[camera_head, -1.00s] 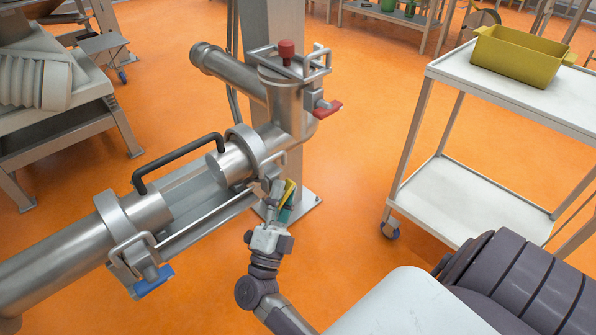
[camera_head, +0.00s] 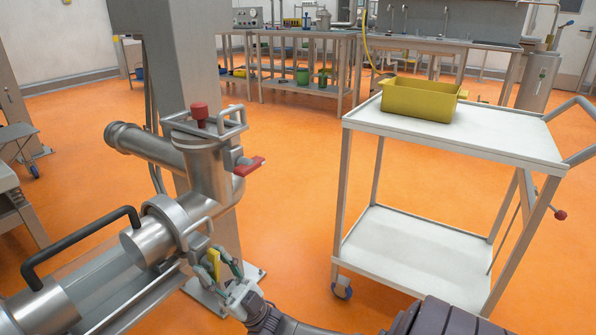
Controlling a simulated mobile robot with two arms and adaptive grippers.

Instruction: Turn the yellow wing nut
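The yellow wing nut (camera_head: 214,262) is on the clamp at the near end of the steel pipe machine (camera_head: 208,185), low in the camera_head view. My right gripper (camera_head: 220,268), with greenish finger parts, is right at the wing nut. Its fingers are on either side of the nut. The view is too small to tell whether they press on it. My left gripper is not in view.
A red knob (camera_head: 200,113) and a red lever (camera_head: 249,166) are on the machine. A white cart (camera_head: 490,137) with a yellow bin (camera_head: 420,99) stands to the right. Orange floor (camera_head: 290,200) lies clear between them.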

